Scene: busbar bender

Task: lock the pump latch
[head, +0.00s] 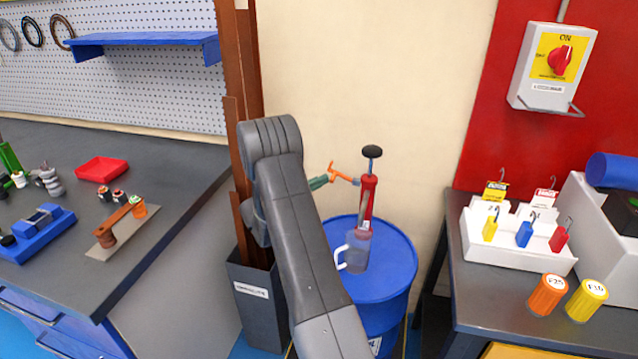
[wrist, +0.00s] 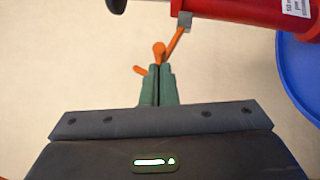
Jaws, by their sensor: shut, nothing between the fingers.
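The red hand pump (head: 367,203) stands upright on the blue drum (head: 400,262), with a black knob on top. It also shows in the wrist view as a red cylinder (wrist: 240,8). An orange latch lever (head: 343,175) sticks out from the pump to the left; in the wrist view the orange lever (wrist: 174,44) runs from a grey bracket down to my fingertips. My gripper (head: 322,181) is at the lever's outer end. Its green fingers (wrist: 158,70) are shut together with nothing between them. The orange end shows just beyond the tips; whether they touch it I cannot tell.
A grey bin (head: 258,300) with brown bars stands left of the drum. The left workbench (head: 180,165) and the right table (head: 490,318) flank it. Bare wall lies behind.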

